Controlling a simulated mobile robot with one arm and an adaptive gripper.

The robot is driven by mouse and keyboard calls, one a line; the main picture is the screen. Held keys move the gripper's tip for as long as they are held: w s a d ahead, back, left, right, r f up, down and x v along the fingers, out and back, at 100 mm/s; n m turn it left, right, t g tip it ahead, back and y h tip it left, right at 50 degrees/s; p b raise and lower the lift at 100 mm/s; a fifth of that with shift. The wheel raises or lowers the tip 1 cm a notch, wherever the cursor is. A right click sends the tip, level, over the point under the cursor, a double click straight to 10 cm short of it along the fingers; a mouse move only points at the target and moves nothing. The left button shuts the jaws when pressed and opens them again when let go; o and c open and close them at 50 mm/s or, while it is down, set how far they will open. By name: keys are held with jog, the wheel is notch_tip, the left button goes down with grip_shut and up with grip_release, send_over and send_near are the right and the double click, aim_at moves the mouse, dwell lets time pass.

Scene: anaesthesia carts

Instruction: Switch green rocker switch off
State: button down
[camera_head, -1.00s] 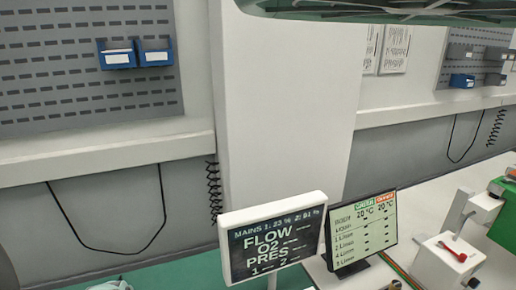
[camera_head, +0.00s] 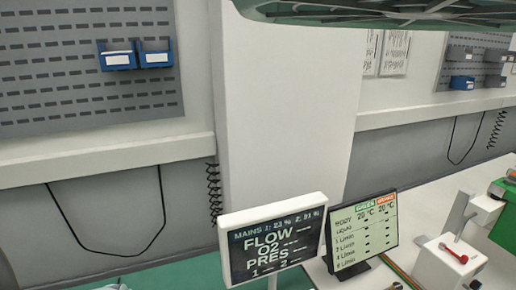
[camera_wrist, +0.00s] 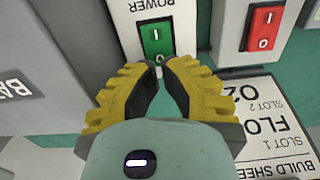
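The green rocker switch (camera_wrist: 156,38) sits in a white panel marked POWER (camera_wrist: 166,8) at the top middle of the wrist view. The lettering appears upside down. I cannot tell which side of the rocker is pressed in. My gripper (camera_wrist: 160,70) has yellow ribbed fingers with dark inner pads. Its fingertips come together just below the switch in the picture, with nothing visible held. The tips are very close to the switch's lower edge; I cannot tell whether they touch it. The gripper and the green switch do not show in the head view.
A red rocker switch (camera_wrist: 263,26) is close by on the right. A printed build sheet (camera_wrist: 275,125) lies beside the right finger, and a grey box (camera_wrist: 55,60) stands left. The head view shows two monitors (camera_head: 272,240) (camera_head: 362,232) and a large green-edged overhead object (camera_head: 380,12).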

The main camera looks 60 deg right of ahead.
jog(key=shift+f+b, duration=1.2)
jog(key=shift+f, duration=0.2)
dwell(0.5)
jog(key=shift+r, duration=0.1)
jog(key=shift+r+p, duration=2.1)
jog(key=shift+r, duration=1.35)
jog(key=shift+a, duration=0.1)
